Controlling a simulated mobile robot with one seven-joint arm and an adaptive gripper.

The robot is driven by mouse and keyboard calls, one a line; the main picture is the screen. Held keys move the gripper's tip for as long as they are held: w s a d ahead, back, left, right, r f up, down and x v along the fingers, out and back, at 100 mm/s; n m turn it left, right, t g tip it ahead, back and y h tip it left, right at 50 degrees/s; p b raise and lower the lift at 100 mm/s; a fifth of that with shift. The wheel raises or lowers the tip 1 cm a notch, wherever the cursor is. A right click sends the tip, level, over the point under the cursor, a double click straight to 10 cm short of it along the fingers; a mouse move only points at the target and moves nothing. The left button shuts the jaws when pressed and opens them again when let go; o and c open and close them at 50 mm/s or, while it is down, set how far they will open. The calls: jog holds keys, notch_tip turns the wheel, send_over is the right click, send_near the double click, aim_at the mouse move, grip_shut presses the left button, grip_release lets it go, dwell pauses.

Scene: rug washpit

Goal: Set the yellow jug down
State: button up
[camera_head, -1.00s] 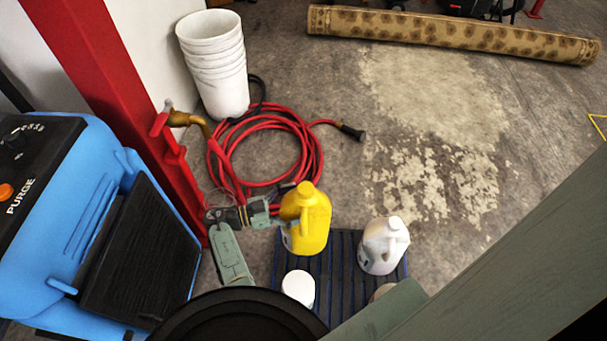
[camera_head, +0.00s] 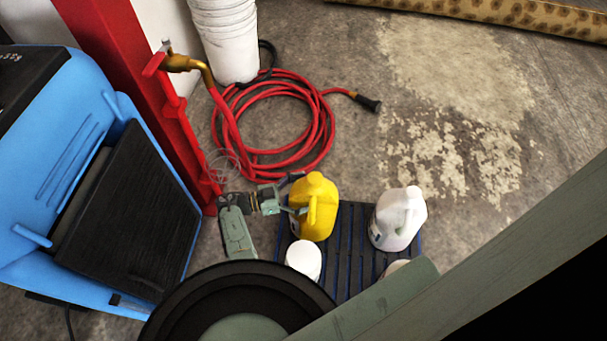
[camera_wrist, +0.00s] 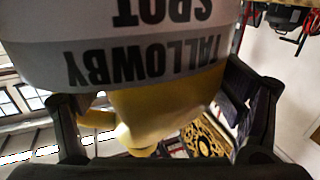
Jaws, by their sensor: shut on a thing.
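The yellow jug (camera_head: 318,207) stands upright in the head view, over the back left part of a dark blue slatted platform (camera_head: 346,250). I cannot tell whether its base touches the slats. My gripper (camera_head: 297,210) comes from the left and is shut on the jug. In the wrist view the jug (camera_wrist: 160,108) fills the middle between my dark fingers, its grey and white label reading upside down. A white jug (camera_head: 397,218) stands on the right of the platform. A white-lidded container (camera_head: 303,260) stands just in front of the yellow jug.
A coiled red hose (camera_head: 275,125) lies on the floor behind the platform. A red post (camera_head: 140,90) with a brass tap (camera_head: 185,63) and a blue machine (camera_head: 75,150) stand left. Stacked white buckets (camera_head: 228,40) are behind. Open concrete floor lies right, before a rolled rug (camera_head: 490,14).

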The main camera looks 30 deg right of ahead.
jog(key=shift+w+f, duration=0.15)
jog(key=shift+f, duration=0.5)
jog(key=shift+f+b, duration=0.15)
jog(key=shift+b, duration=0.25)
jog(key=o, duration=1.8)
jog(key=shift+a, duration=0.3)
jog(key=b+v, duration=0.1)
jog(key=v, duration=0.6)
jog(key=shift+b, duration=0.4)
